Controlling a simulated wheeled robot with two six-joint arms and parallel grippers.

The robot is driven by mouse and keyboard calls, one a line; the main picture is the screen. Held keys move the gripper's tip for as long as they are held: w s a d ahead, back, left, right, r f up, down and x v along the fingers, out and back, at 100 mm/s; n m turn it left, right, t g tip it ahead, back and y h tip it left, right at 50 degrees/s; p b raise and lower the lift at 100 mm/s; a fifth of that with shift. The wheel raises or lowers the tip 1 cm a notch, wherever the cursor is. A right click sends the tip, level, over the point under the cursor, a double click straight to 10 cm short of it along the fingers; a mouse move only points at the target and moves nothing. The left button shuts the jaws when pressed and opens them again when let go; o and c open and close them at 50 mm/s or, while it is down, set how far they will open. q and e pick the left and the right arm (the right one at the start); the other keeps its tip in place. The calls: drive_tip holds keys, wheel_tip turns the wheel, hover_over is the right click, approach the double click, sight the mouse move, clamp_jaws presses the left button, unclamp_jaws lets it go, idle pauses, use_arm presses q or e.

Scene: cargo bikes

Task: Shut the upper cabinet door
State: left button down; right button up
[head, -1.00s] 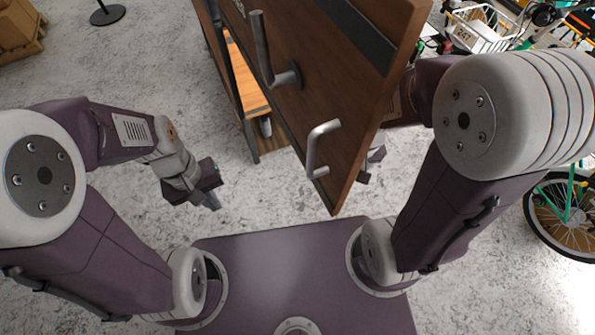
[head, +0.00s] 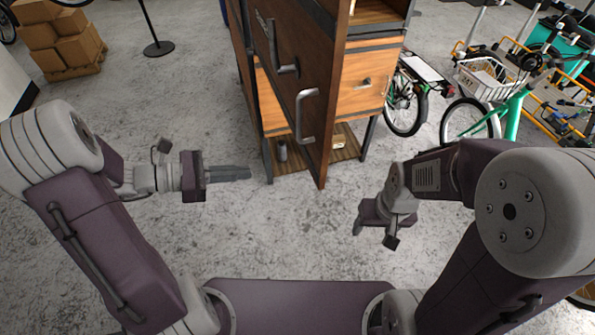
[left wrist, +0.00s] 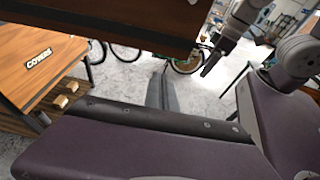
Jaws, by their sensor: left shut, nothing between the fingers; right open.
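The brown wooden cabinet door (head: 323,110) stands open, swung out toward me, with its handle face turned left in the head view. A grey bar handle (head: 303,116) sits near its close edge. My left gripper (head: 248,173) is shut and empty, left of the door and apart from it, its fingers pointing right. Its fingers also show in the left wrist view (left wrist: 162,92). A brown panel (left wrist: 120,20), probably the door, crosses the top there. My right gripper (head: 375,238) is open and empty, right of the door and apart from it.
The cabinet's drawer front (head: 365,85) and lower shelf (head: 345,146) show right of the door. A green bike (head: 510,115) and a white basket (head: 485,80) stand at the right. Cardboard boxes (head: 60,40) and a post base (head: 158,48) are at the back left. Floor between is clear.

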use_arm(q)
approach(308, 165)
drive_tip(key=x, duration=0.1)
drive_tip(key=p+x, duration=0.1)
drive_tip(key=x, duration=0.3)
drive_tip(key=shift+w+d+f+p, duration=0.1)
drive_tip(key=shift+w+f+p, duration=0.05)
drive_tip(key=shift+f+p, duration=0.25)
drive_tip(key=shift+w+d, duration=0.1)
drive_tip(key=shift+d, duration=0.45)
drive_tip(key=shift+w+f, duration=0.1)
drive_tip(key=shift+w, duration=0.05)
use_arm(e)
drive_tip(key=shift+r, duration=0.9)
